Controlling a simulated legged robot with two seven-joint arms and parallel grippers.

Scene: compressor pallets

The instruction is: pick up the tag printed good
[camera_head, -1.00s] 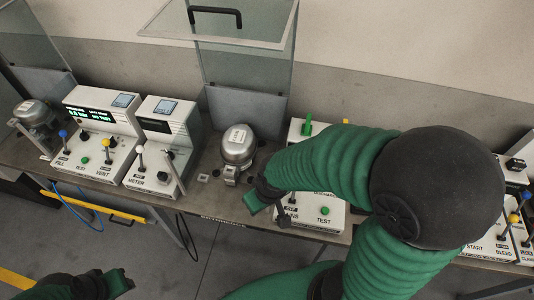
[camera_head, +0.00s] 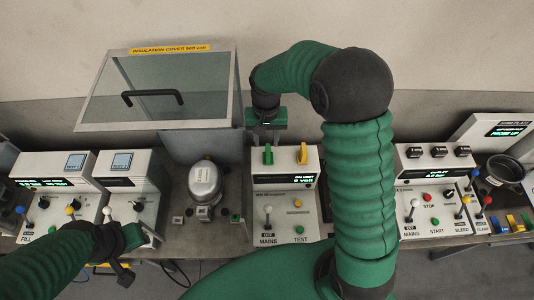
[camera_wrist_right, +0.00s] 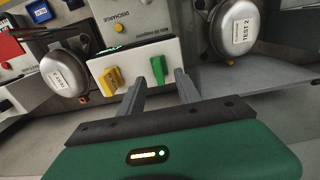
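No print reading "good" is legible. A green upright piece (camera_head: 267,155) and a yellow one (camera_head: 302,153) stand on top of the white test box (camera_head: 285,181). The right wrist view also shows the green piece (camera_wrist_right: 158,69) and the yellow piece (camera_wrist_right: 111,80). My right gripper (camera_head: 266,124) is above and behind the green piece in the head view. In the wrist view its two fingers (camera_wrist_right: 160,74) are apart and empty, with the green piece beyond the gap. My left gripper (camera_head: 132,240) is low over the left panels; its fingers are unclear.
A silver compressor (camera_head: 204,182) stands left of the test box, under a raised clear cover (camera_head: 160,88). Meter boxes with levers (camera_head: 130,172) stand farther left. A control box (camera_head: 437,165) and several coloured blocks (camera_head: 513,222) are at the right.

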